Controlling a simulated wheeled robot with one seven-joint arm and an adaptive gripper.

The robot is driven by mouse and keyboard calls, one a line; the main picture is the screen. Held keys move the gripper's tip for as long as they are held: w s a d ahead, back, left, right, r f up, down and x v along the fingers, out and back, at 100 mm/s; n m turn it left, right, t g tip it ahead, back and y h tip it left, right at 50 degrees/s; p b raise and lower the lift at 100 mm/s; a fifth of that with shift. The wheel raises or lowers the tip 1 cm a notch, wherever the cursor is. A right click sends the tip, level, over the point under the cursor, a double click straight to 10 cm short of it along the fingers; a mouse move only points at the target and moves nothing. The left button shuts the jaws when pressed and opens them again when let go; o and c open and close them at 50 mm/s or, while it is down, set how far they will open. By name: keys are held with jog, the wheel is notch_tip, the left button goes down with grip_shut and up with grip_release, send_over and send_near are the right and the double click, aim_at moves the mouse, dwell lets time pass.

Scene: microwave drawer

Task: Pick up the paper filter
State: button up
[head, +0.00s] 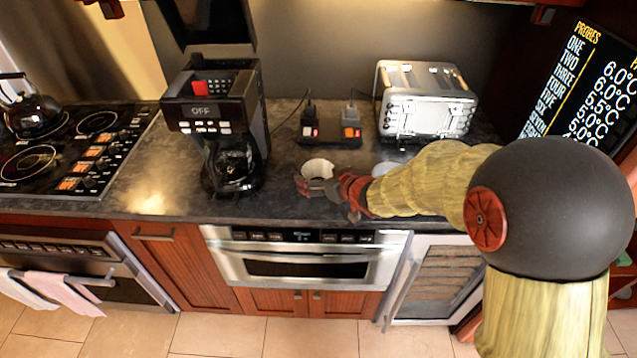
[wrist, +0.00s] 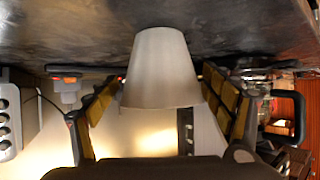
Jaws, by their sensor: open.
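The paper filter (head: 317,168) is a pale, cup-shaped piece on the dark counter, just right of the coffee maker (head: 228,112). In the wrist view the paper filter (wrist: 160,72) appears as a plain tapered shape, with the counter at the top of the picture. My gripper (head: 322,184) reaches in from the right, low at the counter. In the wrist view my gripper (wrist: 161,92) is open, with one yellow-padded finger on each side of the filter. Small gaps seem to show beside the filter; contact is not clear.
A power strip (head: 331,134) with plugs lies behind the filter, and a silver toaster (head: 425,100) stands back right. A pale round item (head: 385,168) is partly hidden by my arm. A stovetop (head: 70,150) with a kettle (head: 30,108) is at left. The counter's front edge is close.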

jog(key=shift+c, duration=0.4)
jog(key=c, duration=0.9)
jog(key=shift+r, duration=0.1)
